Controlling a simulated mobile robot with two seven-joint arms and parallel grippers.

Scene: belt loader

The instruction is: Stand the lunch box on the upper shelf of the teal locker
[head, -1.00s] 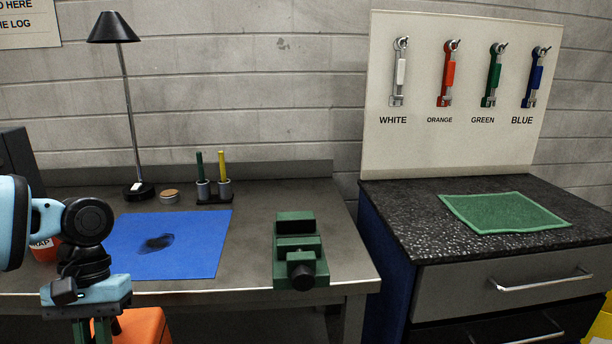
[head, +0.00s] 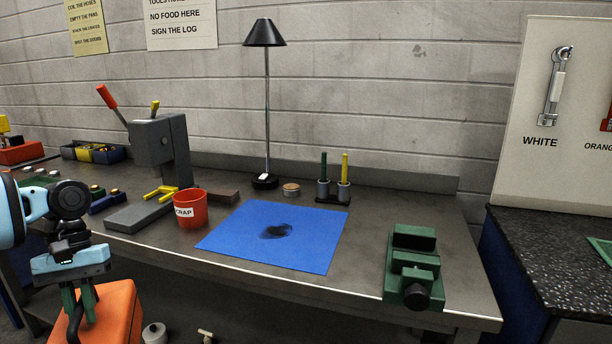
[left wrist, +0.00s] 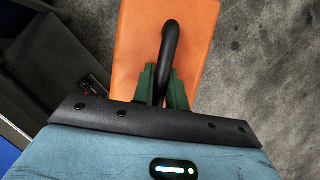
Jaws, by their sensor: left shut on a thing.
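The orange lunch box (head: 112,312) hangs from my left gripper (head: 80,300), at the lower left of the head view, in front of the bench. In the left wrist view the green fingers of the left gripper (left wrist: 161,85) are shut on the black handle (left wrist: 171,45) of the lunch box (left wrist: 200,22). The box's lower part is cut off in the head view. The teal locker and its upper shelf are in neither view. My right gripper is out of view.
The workbench holds a grey press (head: 160,142), a red scrap cup (head: 191,208), a blue mat (head: 300,250), a black lamp (head: 266,100) and a green vise (head: 412,268). A dark-topped cabinet (head: 550,245) stands at the right.

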